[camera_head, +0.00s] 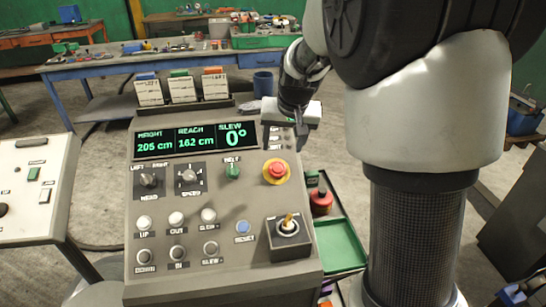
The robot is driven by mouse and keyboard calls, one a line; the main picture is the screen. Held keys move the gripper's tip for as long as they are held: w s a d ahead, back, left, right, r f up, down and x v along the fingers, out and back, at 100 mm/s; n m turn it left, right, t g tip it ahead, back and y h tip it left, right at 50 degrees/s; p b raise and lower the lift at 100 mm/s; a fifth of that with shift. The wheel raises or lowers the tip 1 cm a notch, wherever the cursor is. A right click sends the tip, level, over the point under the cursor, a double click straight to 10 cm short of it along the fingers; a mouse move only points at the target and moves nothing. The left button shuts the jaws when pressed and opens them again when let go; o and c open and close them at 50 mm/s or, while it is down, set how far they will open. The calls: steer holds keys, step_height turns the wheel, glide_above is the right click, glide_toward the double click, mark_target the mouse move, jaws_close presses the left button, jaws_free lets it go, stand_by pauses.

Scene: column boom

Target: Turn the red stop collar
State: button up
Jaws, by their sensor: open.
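A red round stop knob with a yellow ring around it (276,172) sits on the right side of the grey sloped control console (190,276), below the screen's right end. I cannot tell which part of it is the collar, or how it is turned. My gripper (285,137) is over the console's upper right corner, above and slightly right of the red knob in the picture. It is open, with nothing seen between its fingers, and apart from the knob.
The console has a screen (188,139), knobs, several push buttons and a joystick (288,225). Three card holders stand along its top. A green tray (340,244) and a red item (321,202) are just right of it. Another panel (30,190) stands left.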

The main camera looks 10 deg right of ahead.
mark_target(279, 167)
steer(key=x, duration=1.3)
steer(key=shift+d+r, duration=0.1)
steer(key=c, duration=1.1)
steer(key=shift+o, duration=0.2)
steer(key=shift+m, duration=0.4)
steer(key=m+b, duration=0.2)
steer(key=m, duration=0.1)
steer(key=shift+d+m+y, duration=0.1)
steer(key=shift+m+y, duration=0.2)
steer(key=m+b, duration=0.1)
steer(key=m, duration=0.1)
steer(key=m+b, duration=0.1)
steer(key=m, duration=0.1)
steer(key=shift+s+d+m+t+y, duration=0.1)
steer(key=shift+s+m+t+y, duration=0.1)
steer(key=shift+m+t+y, duration=0.15)
steer(key=shift+m, duration=0.25)
